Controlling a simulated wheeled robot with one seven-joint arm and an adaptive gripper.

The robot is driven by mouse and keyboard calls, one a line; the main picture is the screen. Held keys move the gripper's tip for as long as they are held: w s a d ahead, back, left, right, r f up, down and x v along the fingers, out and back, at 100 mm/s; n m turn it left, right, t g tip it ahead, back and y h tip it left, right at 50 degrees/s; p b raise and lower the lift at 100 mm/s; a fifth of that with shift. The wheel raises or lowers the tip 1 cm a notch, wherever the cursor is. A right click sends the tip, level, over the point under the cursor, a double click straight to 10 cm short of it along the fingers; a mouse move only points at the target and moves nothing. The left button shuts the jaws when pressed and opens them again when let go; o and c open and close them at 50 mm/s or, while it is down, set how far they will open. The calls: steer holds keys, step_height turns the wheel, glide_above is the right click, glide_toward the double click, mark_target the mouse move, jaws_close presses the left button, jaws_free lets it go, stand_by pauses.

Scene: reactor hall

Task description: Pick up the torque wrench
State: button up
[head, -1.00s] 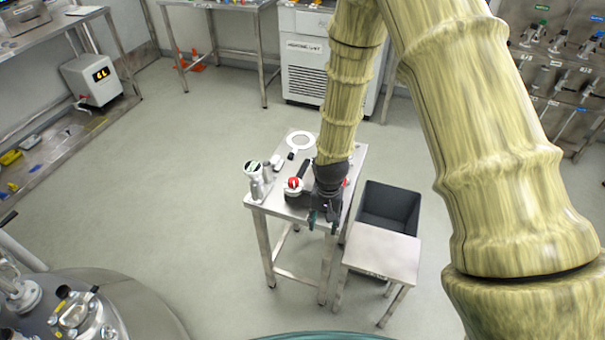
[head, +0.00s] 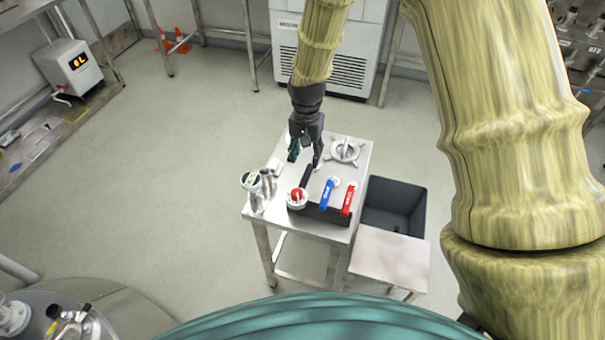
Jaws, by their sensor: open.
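My gripper (head: 305,158) is open, pointing down over the back left part of the small steel table (head: 290,218). Its fingers are apart, with nothing visibly held. A dark bar (head: 306,176), possibly the handle of the torque wrench, lies just in front of the fingertips, behind a red knob. Its far end is close to or under the gripper, so I cannot see a wrench head or be sure what it is. I cannot tell whether the fingers touch it.
A valve block (head: 322,213) with a red knob, blue lever (head: 327,194) and red lever (head: 349,198) stands at the front. A dark bin (head: 393,207) and low stool (head: 390,257) stand right.

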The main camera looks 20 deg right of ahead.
mark_target(306, 176)
steer(key=shift+s+f+p, duration=0.2)
steer(key=shift+f+p, duration=0.1)
steer(key=shift+f, duration=0.45)
step_height(306, 176, down, 3)
steer(key=shift+w+f+p, duration=0.1)
steer(key=shift+w+p, duration=0.05)
steer(key=shift+p, duration=0.2)
steer(key=shift+s+f+p, duration=0.25)
steer(key=shift+f+p, duration=0.3)
steer(key=shift+f, duration=0.05)
steer(key=shift+f+p, duration=0.95)
steer(key=shift+f, duration=1.15)
jaws_close()
